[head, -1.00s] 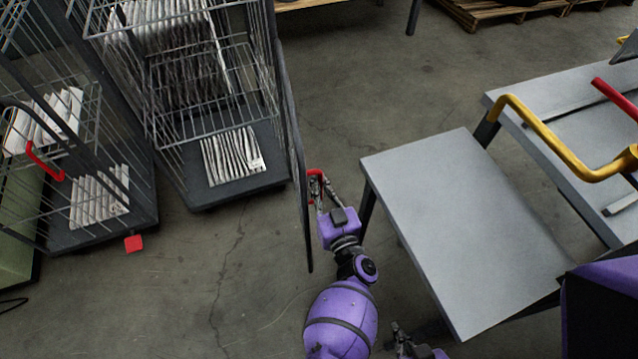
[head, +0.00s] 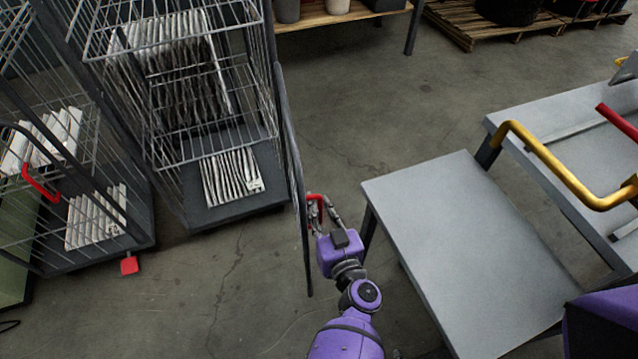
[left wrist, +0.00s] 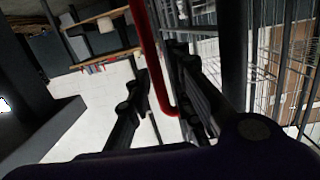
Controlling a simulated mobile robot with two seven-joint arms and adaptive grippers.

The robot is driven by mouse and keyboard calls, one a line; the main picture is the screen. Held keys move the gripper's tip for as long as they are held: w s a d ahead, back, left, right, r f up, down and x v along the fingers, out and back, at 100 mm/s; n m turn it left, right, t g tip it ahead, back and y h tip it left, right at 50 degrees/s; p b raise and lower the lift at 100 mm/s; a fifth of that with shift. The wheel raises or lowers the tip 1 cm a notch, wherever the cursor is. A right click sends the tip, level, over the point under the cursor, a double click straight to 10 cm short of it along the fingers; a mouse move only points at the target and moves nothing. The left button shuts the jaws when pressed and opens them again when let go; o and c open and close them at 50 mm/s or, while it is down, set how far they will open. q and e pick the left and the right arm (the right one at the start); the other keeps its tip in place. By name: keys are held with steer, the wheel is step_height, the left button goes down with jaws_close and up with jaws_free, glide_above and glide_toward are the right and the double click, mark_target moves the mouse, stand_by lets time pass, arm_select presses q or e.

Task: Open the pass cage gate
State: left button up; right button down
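The pass cage (head: 228,205), a grey wire cage on a dark base, stands at upper left with white pleated filters in it. Its gate (head: 293,180) shows almost edge-on as a dark upright panel, swung out from the cage's right side towards me. My left gripper (head: 321,208) is at the red handle (head: 313,198) on the gate's right face. In the left wrist view the red handle (left wrist: 157,75) runs between the two spread fingers of this gripper (left wrist: 160,85), nearer the right finger; no clear grip shows. My right gripper is out of view.
A grey table (head: 460,240) stands close right of my left arm. A second cage (head: 90,250) with a red handle is at left. A cart with yellow (head: 560,170) and red bars is at right. Floor (head: 240,300) below the pass cage is clear.

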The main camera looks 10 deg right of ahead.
arm_select(q)
step_height(320, 180, up, 9)
steer(key=w+t, duration=0.1)
steer(key=w, duration=0.1)
steer(key=shift+d+y, duration=0.25)
steer(key=shift+y, duration=0.05)
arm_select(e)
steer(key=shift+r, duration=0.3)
arm_select(q)
step_height(320, 180, down, 7)
steer(key=s+d, duration=0.1)
steer(key=s, duration=0.1)
steer(key=s+d+f+g, duration=0.1)
steer(key=s+d, duration=0.5)
steer(key=d, duration=0.1)
steer(key=shift+m+h+p, duration=0.3)
steer(key=shift+h, duration=0.1)
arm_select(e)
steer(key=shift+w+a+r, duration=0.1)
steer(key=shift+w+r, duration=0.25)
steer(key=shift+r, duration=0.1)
arm_select(q)
steer(key=shift+f, duration=0.1)
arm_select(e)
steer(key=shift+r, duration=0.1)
